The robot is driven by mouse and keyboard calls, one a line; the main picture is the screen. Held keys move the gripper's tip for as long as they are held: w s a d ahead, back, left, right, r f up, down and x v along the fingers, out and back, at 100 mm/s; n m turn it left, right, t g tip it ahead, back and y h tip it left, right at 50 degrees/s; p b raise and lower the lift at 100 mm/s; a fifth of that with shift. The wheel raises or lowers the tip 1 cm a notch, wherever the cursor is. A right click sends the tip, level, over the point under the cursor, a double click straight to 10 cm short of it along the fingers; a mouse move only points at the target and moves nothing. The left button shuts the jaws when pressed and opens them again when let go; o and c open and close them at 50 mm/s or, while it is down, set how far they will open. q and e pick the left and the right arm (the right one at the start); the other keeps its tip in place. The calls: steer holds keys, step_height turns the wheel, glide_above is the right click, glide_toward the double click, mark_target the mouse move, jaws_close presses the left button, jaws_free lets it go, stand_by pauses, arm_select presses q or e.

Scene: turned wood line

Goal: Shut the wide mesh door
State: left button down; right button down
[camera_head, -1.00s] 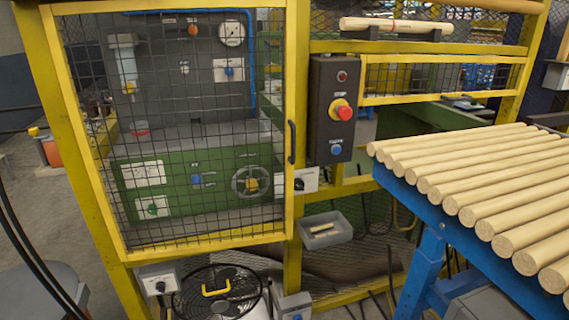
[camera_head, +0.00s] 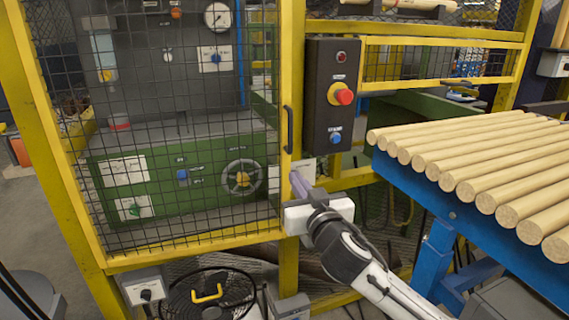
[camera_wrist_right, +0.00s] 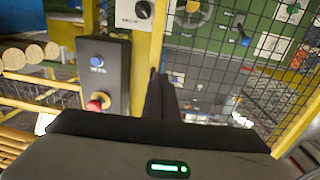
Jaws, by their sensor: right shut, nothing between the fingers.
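The wide mesh door (camera_head: 112,262) has a yellow frame, black wire mesh and a black upright handle (camera_head: 287,130) on its right stile. Its right side appears at or close to the yellow post; I cannot tell whether a gap is left. My right gripper (camera_head: 298,182) is shut and empty, just below the handle, in front of the door's right edge. Contact cannot be told. In the right wrist view, the dark fingers (camera_wrist_right: 160,97) are together over the yellow upright, with the mesh (camera_wrist_right: 235,60) to their right. My left gripper is not in view.
A dark control box (camera_head: 329,95) with a red stop knob is right of the door. A blue rack (camera_head: 415,180) of wooden rods stands at the right. A fan (camera_head: 208,292) and a switch box (camera_head: 147,287) are below the door. Green machinery (camera_head: 170,165) shows behind the mesh.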

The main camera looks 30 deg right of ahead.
mark_target(281, 157)
steer(key=p+x, duration=0.1)
steer(key=x, duration=0.9)
steer(key=shift+w+d+f, duration=0.1)
steer(key=shift+w, duration=0.2)
